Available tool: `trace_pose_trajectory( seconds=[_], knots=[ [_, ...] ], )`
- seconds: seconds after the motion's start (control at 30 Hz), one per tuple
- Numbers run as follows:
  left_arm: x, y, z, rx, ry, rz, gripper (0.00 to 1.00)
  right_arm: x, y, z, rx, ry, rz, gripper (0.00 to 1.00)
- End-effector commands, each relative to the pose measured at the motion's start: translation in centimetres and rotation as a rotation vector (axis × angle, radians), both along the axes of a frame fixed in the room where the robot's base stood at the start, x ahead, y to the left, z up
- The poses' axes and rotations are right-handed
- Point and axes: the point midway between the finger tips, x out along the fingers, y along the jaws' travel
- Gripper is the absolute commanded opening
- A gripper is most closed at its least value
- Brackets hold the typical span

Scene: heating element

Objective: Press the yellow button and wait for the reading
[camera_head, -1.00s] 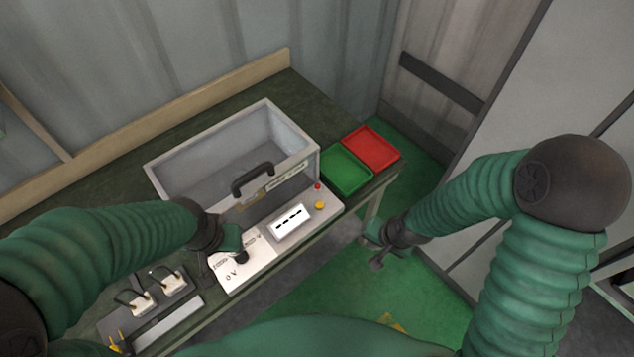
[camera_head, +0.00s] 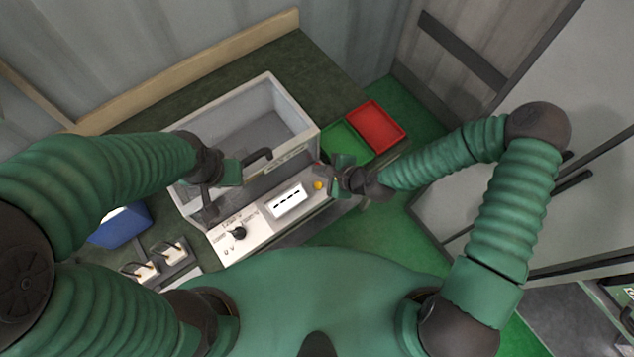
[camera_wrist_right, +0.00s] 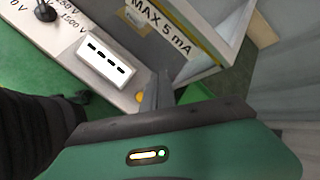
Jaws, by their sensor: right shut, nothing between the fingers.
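The yellow button (camera_head: 318,185) is on the right end of the white control panel (camera_head: 225,249). In the right wrist view the yellow button (camera_wrist_right: 139,97) shows just left of my fingers. My right gripper (camera_head: 335,181) is shut and empty, close beside the button; I cannot tell whether it touches it. Its fingers (camera_wrist_right: 156,88) also show in the right wrist view. The display (camera_head: 288,201) shows only dashes, also in the right wrist view (camera_wrist_right: 107,60). My left gripper (camera_head: 208,205) is over the front left of the grey box; its jaw state is unclear.
A black knob (camera_head: 238,233) is on the panel. Green (camera_head: 345,145) and red (camera_head: 376,125) trays lie right. A blue bin (camera_head: 120,226) and white plugs (camera_head: 172,251) are left.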

Motion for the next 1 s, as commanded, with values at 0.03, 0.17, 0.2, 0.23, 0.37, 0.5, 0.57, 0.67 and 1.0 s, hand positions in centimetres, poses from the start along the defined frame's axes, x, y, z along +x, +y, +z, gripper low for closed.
trace_pose_trajectory(
  seconds=[0.03,0.17,0.2,0.23,0.37,0.5,0.57,0.67,1.0],
  knots=[
    [0.0,0.0,-0.4,0.0,0.0,0.0,0.36,0.0,0.0,-0.4,0.0,0.001,0.001,0.0],
    [0.0,0.0,-1.6,0.0,0.0,0.0,0.36,0.1,0.0,-1.7,0.0,0.002,0.001,0.0],
    [0.0,0.0,-2.0,0.0,0.0,0.0,0.36,0.1,0.0,-2.3,-0.001,0.001,0.002,0.0],
    [0.0,0.0,-2.5,0.0,0.0,0.0,0.36,0.1,0.0,-2.7,-0.001,0.0,0.001,0.0],
    [0.0,0.0,-4.3,0.0,0.0,-0.001,0.36,0.0,0.0,-4.7,-0.002,-0.001,0.003,0.0],
    [0.0,0.0,-6.3,0.0,0.0,0.0,0.36,0.0,0.0,-6.8,-0.003,-0.001,0.002,0.0],
    [0.0,0.0,-6.8,0.0,0.0,0.0,0.36,0.0,0.0,-7.5,-0.002,0.001,0.001,0.0],
    [0.0,0.0,-7.5,0.0,0.0,0.0,0.36,0.0,0.0,-8.4,-0.001,0.0,0.002,0.0],
    [0.0,0.0,-7.5,0.0,-0.001,0.0,0.36,0.0,0.0,-8.7,-0.003,-0.001,0.002,0.0]
  ],
)
